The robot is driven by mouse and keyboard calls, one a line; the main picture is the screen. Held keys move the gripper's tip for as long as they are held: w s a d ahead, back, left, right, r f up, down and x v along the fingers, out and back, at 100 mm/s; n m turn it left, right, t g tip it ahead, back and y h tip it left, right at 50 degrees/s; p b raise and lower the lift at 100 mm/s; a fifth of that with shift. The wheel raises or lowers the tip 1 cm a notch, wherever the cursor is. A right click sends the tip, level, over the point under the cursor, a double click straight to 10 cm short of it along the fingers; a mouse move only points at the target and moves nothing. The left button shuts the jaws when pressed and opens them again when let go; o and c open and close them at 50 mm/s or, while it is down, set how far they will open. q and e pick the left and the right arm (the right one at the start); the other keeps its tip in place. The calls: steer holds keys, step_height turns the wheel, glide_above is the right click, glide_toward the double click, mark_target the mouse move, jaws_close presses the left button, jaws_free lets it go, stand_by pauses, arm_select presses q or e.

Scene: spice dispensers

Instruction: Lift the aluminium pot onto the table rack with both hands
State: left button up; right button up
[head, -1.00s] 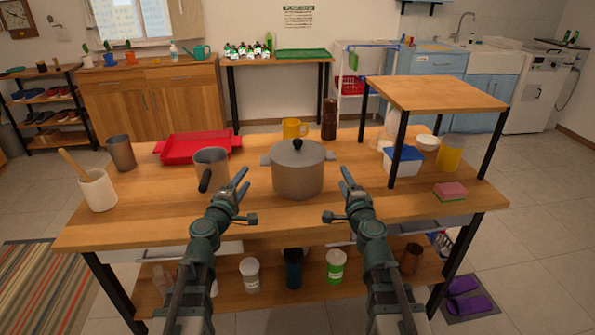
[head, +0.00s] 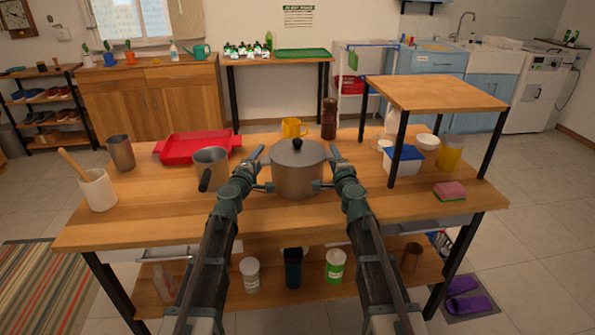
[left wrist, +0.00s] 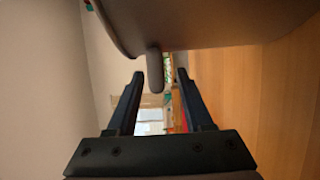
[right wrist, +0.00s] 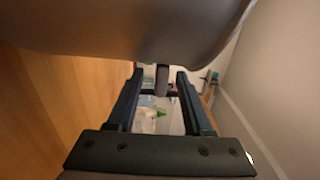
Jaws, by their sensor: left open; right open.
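The aluminium pot (head: 298,174), grey with a lid and black knob, stands upright on the wooden table. My left gripper (head: 254,158) is open at the pot's left side. In the left wrist view, the pot's side handle (left wrist: 155,70) lies between the open fingertips (left wrist: 156,78). My right gripper (head: 338,157) is open at the pot's right side. In the right wrist view, the other handle (right wrist: 162,78) lies between the open fingertips (right wrist: 160,75). The table rack (head: 437,94), a wooden shelf on black legs, stands on the table's right end.
A yellow mug (head: 293,128) and brown mill (head: 329,118) stand behind the pot. The rack's top is empty; a blue-white tub (head: 403,164) is beneath it.

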arm_select(q)
jaws_close()
arm_select(e)
jaws_close()
stand_by(1.2)
